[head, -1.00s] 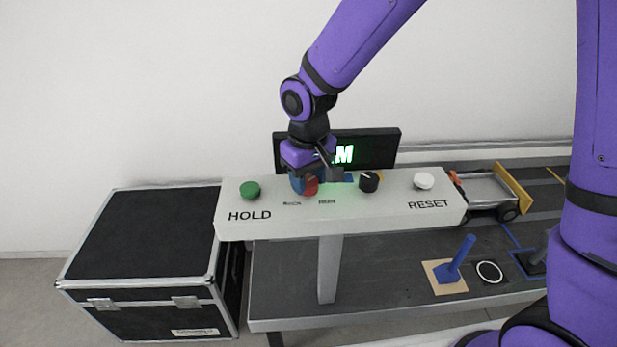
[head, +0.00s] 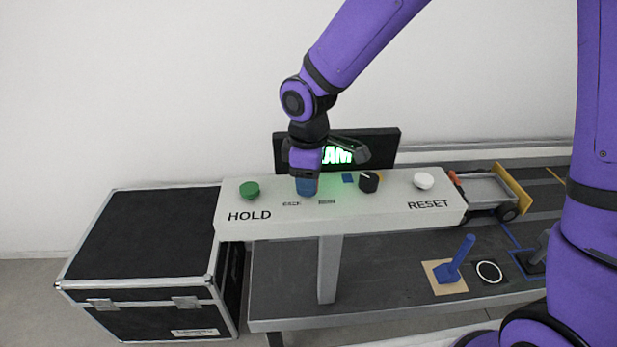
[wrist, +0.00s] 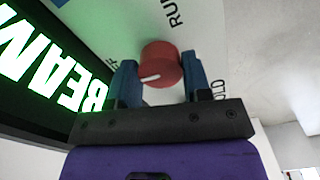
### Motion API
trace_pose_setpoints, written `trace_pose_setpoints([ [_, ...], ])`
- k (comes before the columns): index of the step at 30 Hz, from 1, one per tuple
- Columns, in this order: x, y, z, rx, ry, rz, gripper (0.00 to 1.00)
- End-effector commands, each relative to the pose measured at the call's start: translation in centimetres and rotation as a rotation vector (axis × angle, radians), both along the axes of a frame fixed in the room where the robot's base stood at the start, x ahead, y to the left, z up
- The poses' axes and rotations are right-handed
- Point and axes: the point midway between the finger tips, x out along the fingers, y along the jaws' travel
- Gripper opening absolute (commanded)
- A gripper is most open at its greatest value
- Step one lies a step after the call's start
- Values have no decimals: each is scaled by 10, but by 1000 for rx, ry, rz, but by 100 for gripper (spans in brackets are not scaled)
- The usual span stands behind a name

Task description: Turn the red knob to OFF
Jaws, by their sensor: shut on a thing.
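The red knob (wrist: 160,58) sits between the two blue fingers of my gripper (wrist: 160,66) in the wrist view. The fingers are shut on its sides. Its white pointer mark slants toward the left finger, on the side of a label ending in "F" (wrist: 112,63) that this finger partly covers. The "RUN" label (wrist: 177,12) shows on the far side of the knob. In the head view my gripper (head: 306,186) points down at the white console (head: 340,219) and hides the knob.
A green button (head: 249,189) marked HOLD is left of my gripper. A black knob (head: 368,182) and a white button (head: 424,181) marked RESET are to the right. A black screen (head: 386,148) with green letters stands close behind my gripper.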

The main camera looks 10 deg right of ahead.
Motion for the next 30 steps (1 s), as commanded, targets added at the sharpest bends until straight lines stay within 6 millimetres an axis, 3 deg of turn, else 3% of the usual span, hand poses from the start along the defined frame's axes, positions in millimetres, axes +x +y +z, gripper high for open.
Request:
trace_pose_setpoints([
  [20, 1, 0, 1, 1, -2, 55, 21],
  [21, 1, 0, 1, 1, -2, 55, 54],
  [23, 1, 0, 0, 1, -1, 55, 68],
  [30, 0, 0, 0, 1, -1, 55, 69],
])
